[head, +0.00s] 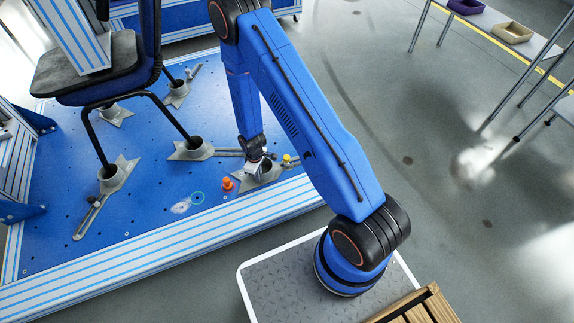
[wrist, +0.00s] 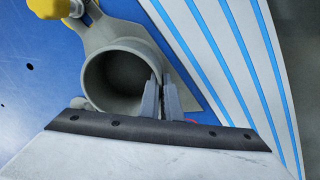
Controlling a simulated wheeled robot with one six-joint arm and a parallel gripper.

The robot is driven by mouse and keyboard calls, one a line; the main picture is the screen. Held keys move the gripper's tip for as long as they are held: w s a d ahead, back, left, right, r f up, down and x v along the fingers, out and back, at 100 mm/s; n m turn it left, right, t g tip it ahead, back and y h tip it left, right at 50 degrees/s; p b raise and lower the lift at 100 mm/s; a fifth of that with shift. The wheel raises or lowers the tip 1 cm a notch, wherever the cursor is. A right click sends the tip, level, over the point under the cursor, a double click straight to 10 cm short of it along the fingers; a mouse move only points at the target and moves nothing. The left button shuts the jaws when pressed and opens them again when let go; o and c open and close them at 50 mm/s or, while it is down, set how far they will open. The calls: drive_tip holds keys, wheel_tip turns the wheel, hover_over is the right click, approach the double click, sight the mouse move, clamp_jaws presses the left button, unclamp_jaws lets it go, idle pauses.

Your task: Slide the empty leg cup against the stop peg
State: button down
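The empty leg cup (head: 266,171) is a grey open cup on a flat foot, near the front edge of the blue plate. In the wrist view its round mouth (wrist: 112,75) is empty. The orange stop peg (head: 227,184) stands to its left, with a visible gap between them; the peg is not in the wrist view. My gripper (head: 258,160) is down at the cup. In the wrist view its two grey fingers (wrist: 161,98) are close together at the cup's right rim, one inside and one outside, with the wall between them.
A yellow knob (head: 287,158) sits on the cup's slotted arm. A dark chair (head: 95,70) stands with its legs in other cups, such as the one behind left (head: 193,148).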

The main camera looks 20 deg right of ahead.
drive_tip(key=shift+a, duration=2.1)
drive_tip(key=c, duration=2)
unclamp_jaws()
drive_tip(key=shift+r, duration=0.1)
drive_tip(key=shift+r, duration=2.9)
